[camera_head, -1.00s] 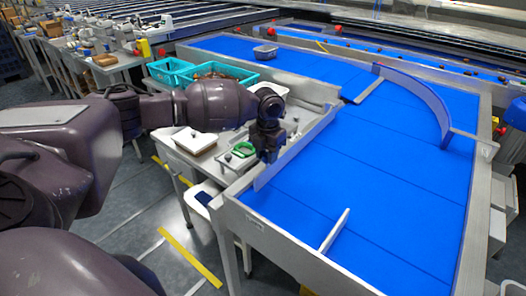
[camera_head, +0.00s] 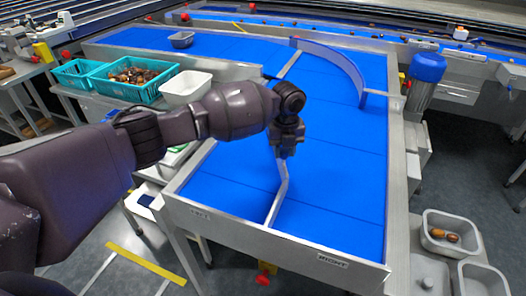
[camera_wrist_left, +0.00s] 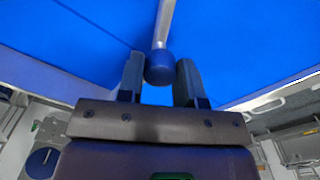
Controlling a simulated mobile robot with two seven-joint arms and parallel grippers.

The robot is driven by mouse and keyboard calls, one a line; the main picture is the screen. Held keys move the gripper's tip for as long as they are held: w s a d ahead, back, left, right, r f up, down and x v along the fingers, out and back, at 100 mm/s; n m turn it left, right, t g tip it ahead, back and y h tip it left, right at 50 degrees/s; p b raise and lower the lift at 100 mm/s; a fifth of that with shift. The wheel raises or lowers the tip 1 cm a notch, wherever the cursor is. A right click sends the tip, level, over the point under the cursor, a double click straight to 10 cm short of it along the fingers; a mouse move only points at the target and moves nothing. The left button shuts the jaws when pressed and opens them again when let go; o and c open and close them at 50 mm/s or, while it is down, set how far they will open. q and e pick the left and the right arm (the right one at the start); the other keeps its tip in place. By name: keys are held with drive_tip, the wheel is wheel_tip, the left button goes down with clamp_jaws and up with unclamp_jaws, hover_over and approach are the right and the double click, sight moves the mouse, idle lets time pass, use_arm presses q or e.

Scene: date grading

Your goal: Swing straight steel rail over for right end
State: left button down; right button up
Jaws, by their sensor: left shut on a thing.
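My left gripper (camera_head: 287,150) is above the blue belt (camera_head: 340,150), shut on the straight steel rail's dark blue end knob (camera_wrist_left: 159,68). In the left wrist view, the knob sits between the two fingers (camera_wrist_left: 160,82), and the straight steel rail (camera_wrist_left: 166,22) runs up from it. The RIGHT label (camera_head: 333,261) is on the front frame, right of the divider. My right gripper is not in view.
A curved rail (camera_head: 345,68) stands on the belt's far part. Teal crates (camera_head: 130,88) and a white tub (camera_head: 187,88) are at the left. A blue motor (camera_head: 428,68) and grey bins (camera_head: 450,238) lie right of the frame. The belt right of the gripper is clear.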

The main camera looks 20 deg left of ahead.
use_arm(q)
drive_tip(key=shift+w+d+r, duration=0.15)
drive_tip(key=shift+w+d, duration=0.1)
drive_tip(key=shift+d, duration=0.25)
drive_tip(key=shift+w+d+r, duration=0.1)
drive_tip(key=shift+w+d, duration=0.15)
drive_tip(key=shift+d, duration=0.25)
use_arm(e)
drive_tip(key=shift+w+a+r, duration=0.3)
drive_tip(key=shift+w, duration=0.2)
